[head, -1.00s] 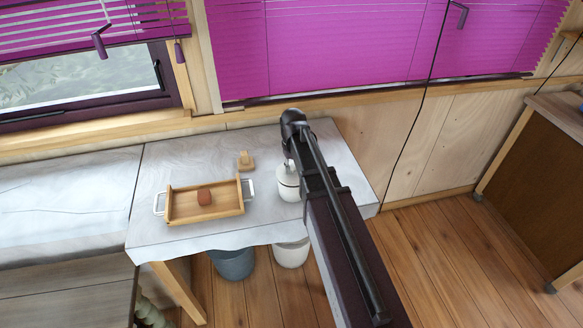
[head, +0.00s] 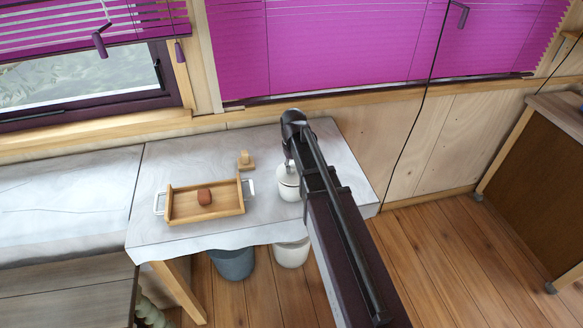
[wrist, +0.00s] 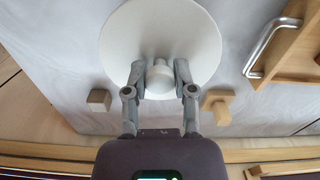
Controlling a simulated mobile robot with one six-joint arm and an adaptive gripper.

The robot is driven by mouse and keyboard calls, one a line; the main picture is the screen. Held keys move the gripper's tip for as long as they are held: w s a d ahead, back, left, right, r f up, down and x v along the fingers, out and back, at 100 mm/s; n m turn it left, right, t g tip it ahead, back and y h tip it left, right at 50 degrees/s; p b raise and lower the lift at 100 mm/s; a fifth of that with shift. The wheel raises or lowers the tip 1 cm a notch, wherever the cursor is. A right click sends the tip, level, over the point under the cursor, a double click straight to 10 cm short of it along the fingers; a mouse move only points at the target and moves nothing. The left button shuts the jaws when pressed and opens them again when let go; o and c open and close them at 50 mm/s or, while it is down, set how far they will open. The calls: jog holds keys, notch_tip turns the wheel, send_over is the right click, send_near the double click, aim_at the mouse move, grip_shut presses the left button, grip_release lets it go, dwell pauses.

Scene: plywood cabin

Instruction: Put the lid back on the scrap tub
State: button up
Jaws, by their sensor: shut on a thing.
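The white scrap tub (head: 288,189) stands on the cloth-covered table, right of the tray, partly hidden by my arm. My gripper (wrist: 159,72) is shut on the knob of the round white lid (wrist: 130,30), which shows from above in the wrist view. In the head view, the gripper (head: 288,166) is right over the tub. The lid hides the tub in the wrist view. I cannot tell whether the lid rests on the rim or hangs just above it.
A wooden tray (head: 220,212) with metal handles holds a reddish-brown object (head: 204,197). A small wooden piece (head: 245,160) lies behind it; a wooden block (wrist: 99,100) lies on the lid's other side. A grey bin (head: 232,264) and a white bin (head: 291,253) stand below.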

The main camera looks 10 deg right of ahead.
jog(key=shift+f+b, duration=0.5)
dwell(1.8)
jog(key=o, duration=0.9)
jog(key=o, duration=0.4)
jog(key=shift+r+p, duration=3.5)
